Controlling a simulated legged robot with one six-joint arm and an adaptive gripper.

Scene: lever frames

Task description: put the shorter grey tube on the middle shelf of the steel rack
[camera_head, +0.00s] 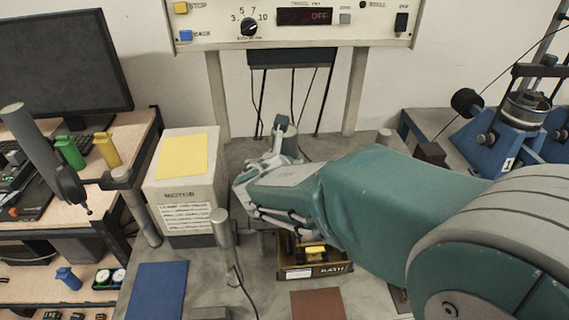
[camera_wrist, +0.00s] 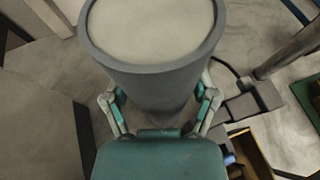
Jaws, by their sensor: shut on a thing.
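My gripper (camera_head: 278,140) is over the grey bench, its fingers pointing away from the body camera. In the wrist view my gripper (camera_wrist: 163,100) has a finger on each side of a grey tube (camera_wrist: 150,75) with a pale round top, and is shut on it. In the head view a grey upright piece (camera_head: 290,146), probably this tube, shows partly behind the fingers. Whether it touches the bench is hidden. Its full length is hidden, so I cannot compare it with another tube. I cannot clearly make out a steel rack.
Grey posts (camera_head: 222,232) rise nearby. A yellow-black crate (camera_head: 312,268) lies below my arm. A blue mat (camera_head: 158,290) lies front left. A control panel (camera_head: 295,27) stands behind.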

